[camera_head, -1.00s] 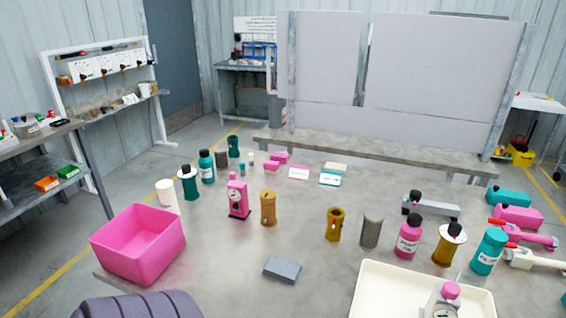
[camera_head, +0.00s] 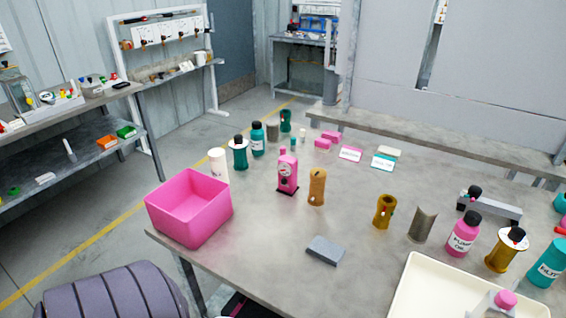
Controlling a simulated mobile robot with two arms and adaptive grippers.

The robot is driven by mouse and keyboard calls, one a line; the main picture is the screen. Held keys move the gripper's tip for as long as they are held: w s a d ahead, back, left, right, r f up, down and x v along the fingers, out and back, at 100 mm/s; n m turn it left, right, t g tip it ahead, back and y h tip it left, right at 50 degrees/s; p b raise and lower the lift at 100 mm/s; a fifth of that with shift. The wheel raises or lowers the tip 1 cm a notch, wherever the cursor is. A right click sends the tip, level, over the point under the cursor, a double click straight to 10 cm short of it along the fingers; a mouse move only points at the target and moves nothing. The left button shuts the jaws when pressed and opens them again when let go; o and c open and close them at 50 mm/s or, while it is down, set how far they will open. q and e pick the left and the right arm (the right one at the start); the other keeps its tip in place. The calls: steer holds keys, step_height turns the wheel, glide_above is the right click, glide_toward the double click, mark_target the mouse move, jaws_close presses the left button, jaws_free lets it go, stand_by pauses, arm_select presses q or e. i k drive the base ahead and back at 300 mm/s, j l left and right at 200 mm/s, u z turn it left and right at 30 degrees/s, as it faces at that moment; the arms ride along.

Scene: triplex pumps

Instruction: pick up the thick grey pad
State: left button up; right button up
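The thick grey pad (camera_head: 326,250) lies flat on the grey table near its front edge, between the pink bin and the cream tray. Nothing touches it. Neither of my grippers shows in the head view.
A pink bin (camera_head: 189,208) stands at the table's front left corner and a cream tray (camera_head: 408,291) at the front right. A pink gauge device (camera_head: 288,173) and a tan cylinder (camera_head: 317,187) stand behind the pad. Several bottles line the left and right sides. The table around the pad is clear.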

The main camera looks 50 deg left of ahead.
mark_target(324, 250)
steer(key=j+u, duration=0.1)
steer(key=u, duration=1)
steer(key=j+z, duration=1.05)
